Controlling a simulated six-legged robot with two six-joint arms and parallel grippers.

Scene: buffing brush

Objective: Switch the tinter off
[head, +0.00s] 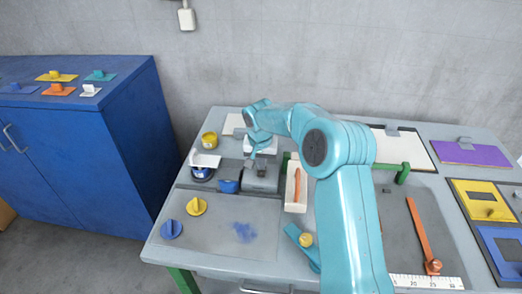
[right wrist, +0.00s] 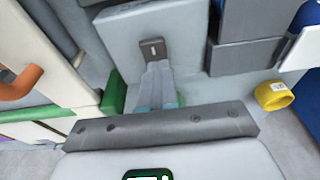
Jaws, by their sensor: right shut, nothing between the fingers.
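The grey block-shaped machine that I take for the tinter (head: 260,181) stands in the back left part of the workbench. In the right wrist view its light grey face (right wrist: 115,30) carries a small dark plate (right wrist: 153,48) with a pale spot, which looks like its switch. My right gripper (head: 258,162) is shut and empty over the machine. In the right wrist view its fingertips (right wrist: 157,68) are right by the lower end of the plate; I cannot tell whether they touch it. The switch's position is unclear. My left gripper is out of view.
Left of the machine are a blue tub (head: 229,186), a dark blue pot (head: 201,174) and a yellow tub (head: 209,140). A white tray (head: 292,208) with an orange-handled tool is close on the right. Yellow and blue knobs lie on the front left mat.

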